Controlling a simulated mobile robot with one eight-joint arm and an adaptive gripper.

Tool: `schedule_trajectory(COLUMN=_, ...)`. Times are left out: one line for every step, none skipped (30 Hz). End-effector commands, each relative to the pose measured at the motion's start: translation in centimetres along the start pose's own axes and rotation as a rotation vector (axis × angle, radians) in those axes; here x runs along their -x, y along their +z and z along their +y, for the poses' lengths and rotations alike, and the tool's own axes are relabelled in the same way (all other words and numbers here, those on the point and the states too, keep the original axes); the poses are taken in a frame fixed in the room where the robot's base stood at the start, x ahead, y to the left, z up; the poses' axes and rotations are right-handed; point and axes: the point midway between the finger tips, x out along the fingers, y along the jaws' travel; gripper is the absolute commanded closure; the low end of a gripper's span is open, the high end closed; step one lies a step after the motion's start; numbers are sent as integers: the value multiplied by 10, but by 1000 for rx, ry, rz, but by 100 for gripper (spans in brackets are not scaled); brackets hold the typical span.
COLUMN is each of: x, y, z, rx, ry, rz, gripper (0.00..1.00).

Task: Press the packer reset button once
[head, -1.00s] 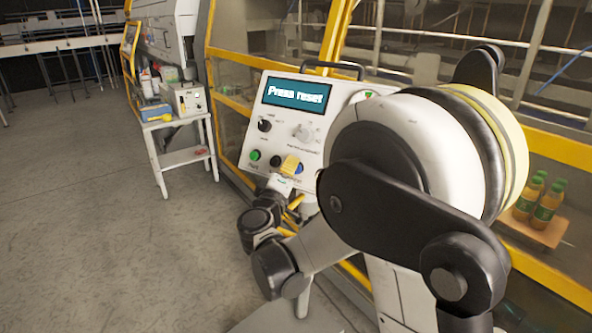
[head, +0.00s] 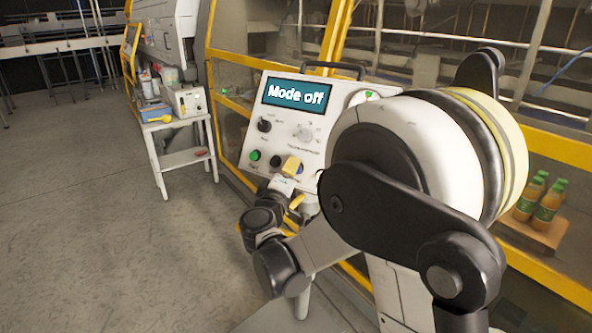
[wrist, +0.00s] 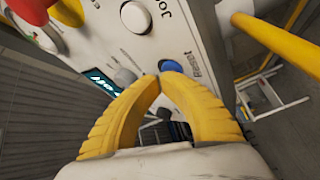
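The packer's control panel (head: 330,147) is a white slanted box, and its screen (head: 296,95) reads "Mode off". The blue reset button (wrist: 171,67), labelled "Reset", is just beyond my fingertips in the wrist view, partly hidden by them. In the head view my gripper mostly covers it. My gripper (wrist: 159,80) has yellow fingers whose tips meet with nothing between them. It also shows in the head view (head: 291,165), at the panel's lower edge. I cannot tell whether the tips touch the button.
A green button (head: 255,155), a black button (head: 275,160) and a black knob (head: 264,125) are on the panel. A white side table (head: 177,124) stands at left. Bottles (head: 545,205) stand behind the yellow-framed guard at right. The floor at left is clear.

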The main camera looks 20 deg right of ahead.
Motion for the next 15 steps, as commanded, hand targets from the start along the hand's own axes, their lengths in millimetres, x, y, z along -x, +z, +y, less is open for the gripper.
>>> schedule_trajectory(x=0, y=0, z=0, rx=0, ry=0, rz=0, gripper=100)
schedule_trajectory(x=1, y=0, z=0, rx=0, ry=0, rz=0, gripper=100)
schedule_trajectory(x=2, y=-1, z=1, rx=0, ry=0, rz=0, gripper=100)
schedule_trajectory(x=2, y=-2, z=2, rx=0, ry=0, rz=0, gripper=100)
schedule_trajectory(x=4, y=-2, z=2, rx=0, ry=0, rz=1, gripper=100)
schedule_trajectory(x=5, y=-3, z=3, rx=0, ry=-1, rz=1, gripper=100)
schedule_trajectory(x=6, y=-4, z=4, rx=0, ry=-1, rz=1, gripper=100)
schedule_trajectory(x=8, y=-5, z=4, rx=0, ry=-1, rz=1, gripper=100)
schedule_trajectory(x=9, y=-6, z=5, rx=0, ry=-1, rz=1, gripper=100)
schedule_trajectory(x=10, y=-6, z=6, rx=0, ry=-1, rz=1, gripper=100)
schedule_trajectory(x=11, y=-6, z=6, rx=0, ry=0, rz=0, gripper=100)
schedule_trajectory(x=12, y=-7, z=7, rx=0, ry=0, rz=0, gripper=100)
schedule_trajectory(x=13, y=-7, z=7, rx=0, ry=0, rz=0, gripper=100)
schedule_trajectory(x=13, y=-7, z=7, rx=0, ry=0, rz=0, gripper=100)
schedule_trajectory(x=13, y=-7, z=7, rx=0, ry=0, rz=-1, gripper=100)
